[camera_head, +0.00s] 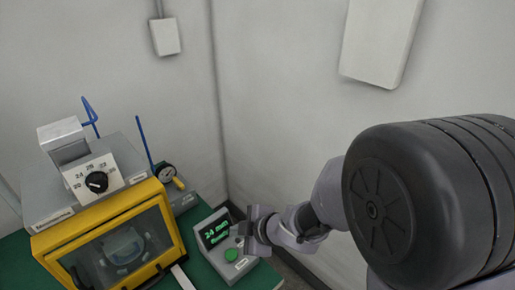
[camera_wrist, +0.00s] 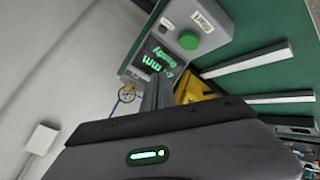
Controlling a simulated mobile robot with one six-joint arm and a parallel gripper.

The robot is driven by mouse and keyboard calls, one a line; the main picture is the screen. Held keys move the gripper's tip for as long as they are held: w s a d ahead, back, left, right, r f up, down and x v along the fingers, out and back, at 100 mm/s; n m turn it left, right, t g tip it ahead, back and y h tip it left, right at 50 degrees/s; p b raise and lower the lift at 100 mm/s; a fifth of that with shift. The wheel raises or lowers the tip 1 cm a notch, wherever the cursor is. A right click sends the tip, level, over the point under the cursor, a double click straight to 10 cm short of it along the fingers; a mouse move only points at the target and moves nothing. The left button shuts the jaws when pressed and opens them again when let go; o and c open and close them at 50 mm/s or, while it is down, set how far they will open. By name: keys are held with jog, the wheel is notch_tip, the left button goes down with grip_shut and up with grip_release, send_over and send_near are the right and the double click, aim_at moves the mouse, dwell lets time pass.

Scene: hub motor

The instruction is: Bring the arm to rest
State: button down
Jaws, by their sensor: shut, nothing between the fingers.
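My arm reaches in from the right of the head view, with a large dark round joint (camera_head: 375,205) nearest the camera. My gripper (camera_head: 242,229) is at its far end, in front of the grey control box (camera_head: 213,221) with a green-lettered screen. The gripper's closed fingers (camera_wrist: 157,92) also show in the wrist view, with nothing between them. The control box (camera_wrist: 158,38) lies beyond the fingertips there. I cannot tell whether the gripper touches the box.
A yellow-framed machine (camera_head: 60,245) with a window and a black dial knob (camera_head: 96,182) stands on the green table at left. A round gauge (camera_head: 166,173) stands behind it. A green button (camera_head: 231,255) is on the control box.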

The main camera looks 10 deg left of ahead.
jog(key=d+r+m+t+h, duration=0.2)
jog(key=d+r+m+h, duration=0.2)
jog(key=d+r+m, duration=0.45)
jog(key=d+r+m+t+h, duration=0.25)
jog(key=d+r+m, duration=0.25)
jog(key=d, duration=0.7)
jog(key=s+r+m+g, duration=0.2)
jog(key=s+m+g, duration=0.2)
jog(key=s+m, duration=0.7)
jog(key=s+y, duration=0.1)
jog(key=s, duration=0.6)
jog(key=shift+s+r, duration=0.2)
jog(key=shift+s, duration=0.1)
